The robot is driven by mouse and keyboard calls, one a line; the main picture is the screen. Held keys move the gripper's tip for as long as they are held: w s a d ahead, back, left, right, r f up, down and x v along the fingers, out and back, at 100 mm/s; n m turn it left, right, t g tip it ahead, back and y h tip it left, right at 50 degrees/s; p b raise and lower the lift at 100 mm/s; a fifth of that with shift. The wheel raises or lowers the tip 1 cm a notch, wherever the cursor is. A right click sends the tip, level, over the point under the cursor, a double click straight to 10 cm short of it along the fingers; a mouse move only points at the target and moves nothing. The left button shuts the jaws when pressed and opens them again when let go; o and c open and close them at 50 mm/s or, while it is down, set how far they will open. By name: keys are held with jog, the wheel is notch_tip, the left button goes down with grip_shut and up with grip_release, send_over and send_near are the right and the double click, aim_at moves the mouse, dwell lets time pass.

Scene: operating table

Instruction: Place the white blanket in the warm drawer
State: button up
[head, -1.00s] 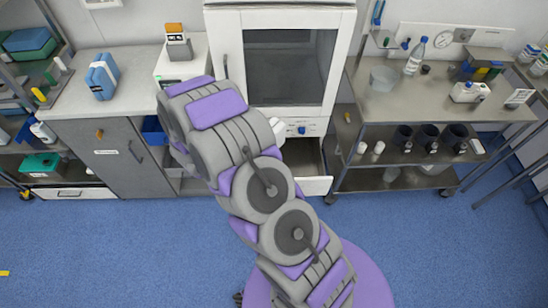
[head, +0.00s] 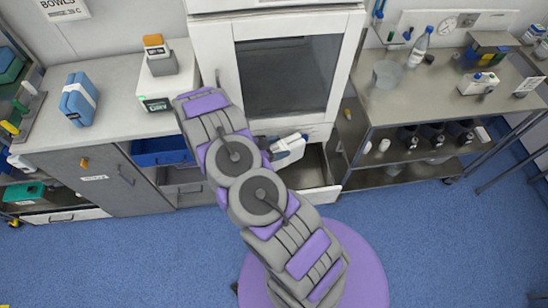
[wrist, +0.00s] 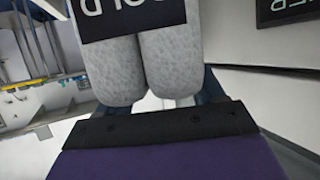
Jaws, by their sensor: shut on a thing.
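My gripper (wrist: 148,104) is shut on a pale grey-white, soft-looking folded thing, which I take as the white blanket (wrist: 170,65). Two rounded folds face the wrist camera. A dark label with upside-down letters overlaps its far part; I cannot tell whether the label is on it. In the head view the blanket (head: 288,152) shows as a white shape at the end of my arm, above an open drawer (head: 318,197) under the white glass-door cabinet (head: 286,75). My arm hides most of my gripper there. No label on this drawer is readable in the head view.
A steel trolley (head: 440,85) with bottles and dark cups stands on the right. The blue floor (head: 110,250) is clear in front.

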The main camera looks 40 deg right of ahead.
aim_at(283, 164)
jog(key=a+f, duration=0.1)
jog(key=f, duration=0.1)
jog(key=a+f+b, duration=0.1)
jog(key=f, duration=0.4)
jog(key=shift+a+f+b, duration=0.4)
jog(key=shift+s+d+f+b, duration=0.2)
jog(key=shift+d+f+b, duration=0.35)
jog(key=shift+d+f, duration=0.7)
jog(key=shift+s+d+f+b, duration=0.15)
jog(key=shift+d+f+b, duration=0.35)
jog(key=shift+d+f, duration=1.05)
jog(key=shift+f, duration=0.55)
jog(key=o, duration=1.4)
jog(key=shift+o, duration=1.3)
jog(key=shift+a+r, duration=0.1)
jog(key=shift+a, duration=0.3)
